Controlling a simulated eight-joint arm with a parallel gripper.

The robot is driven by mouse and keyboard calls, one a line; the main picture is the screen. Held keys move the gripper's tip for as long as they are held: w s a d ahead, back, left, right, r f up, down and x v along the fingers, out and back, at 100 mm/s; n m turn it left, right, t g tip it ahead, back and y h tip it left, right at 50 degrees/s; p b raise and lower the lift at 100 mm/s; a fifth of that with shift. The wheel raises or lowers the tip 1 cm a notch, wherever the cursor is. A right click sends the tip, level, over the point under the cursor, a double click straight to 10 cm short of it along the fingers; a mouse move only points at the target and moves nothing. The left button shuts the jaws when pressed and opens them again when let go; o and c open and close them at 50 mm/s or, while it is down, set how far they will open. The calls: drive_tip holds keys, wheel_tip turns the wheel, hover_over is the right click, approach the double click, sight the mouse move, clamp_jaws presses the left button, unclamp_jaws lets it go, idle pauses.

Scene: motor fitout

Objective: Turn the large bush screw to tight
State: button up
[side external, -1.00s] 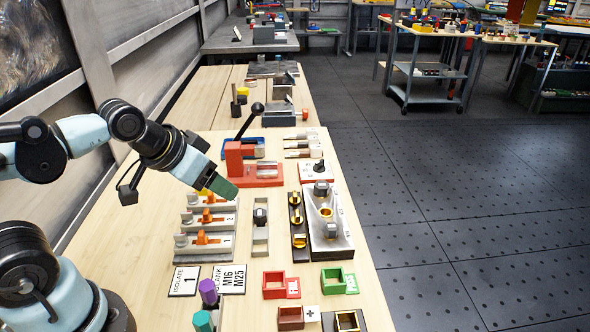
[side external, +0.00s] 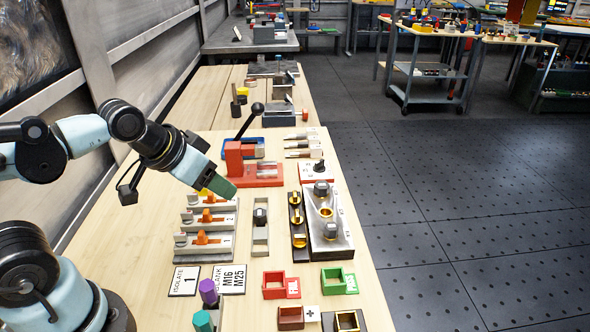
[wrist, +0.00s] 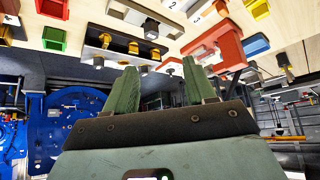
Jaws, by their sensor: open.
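A pale metal plate (side external: 322,243) on a dark base stands right of the bench's middle. It carries a dark knob at its far end (side external: 321,188), a gold ring (side external: 326,212) and another dark knob at its near end (side external: 331,230). A narrow dark strip (side external: 297,256) beside it holds gold-coloured pieces, which also show in the wrist view (wrist: 133,47). I cannot tell which piece is the large bush screw. My gripper (side external: 228,188) hangs left of the plate, apart from it. In the wrist view its green fingers (wrist: 158,90) are spread with nothing between them.
A red clamp with a black-ball lever (side external: 236,160) stands behind my gripper. A row of orange-handled switches (side external: 203,238) lies below it. A grey slotted block (side external: 260,238) stands between switches and strip. Red (side external: 273,291) and green (side external: 333,285) bins are at the near side.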

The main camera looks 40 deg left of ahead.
drive_tip(key=shift+w+r, duration=0.15)
drive_tip(key=shift+c, duration=1.1)
drive_tip(key=w+r+n+g, duration=0.1)
drive_tip(key=w, duration=0.1)
drive_tip(key=w+r+n+g, duration=0.1)
drive_tip(key=w, duration=0.2)
drive_tip(key=w+d+r+n+g, duration=0.1)
drive_tip(key=w+r+n, duration=0.1)
drive_tip(key=w, duration=0.1)
drive_tip(key=shift+w, duration=0.25)
drive_tip(key=shift+c, duration=0.2)
drive_tip(key=n+g, duration=0.4)
drive_tip(key=n, duration=0.1)
approach(295, 193)
wheel_tip(295, 193, down, 9)
drive_tip(key=shift+r, duration=0.15)
clamp_jaws()
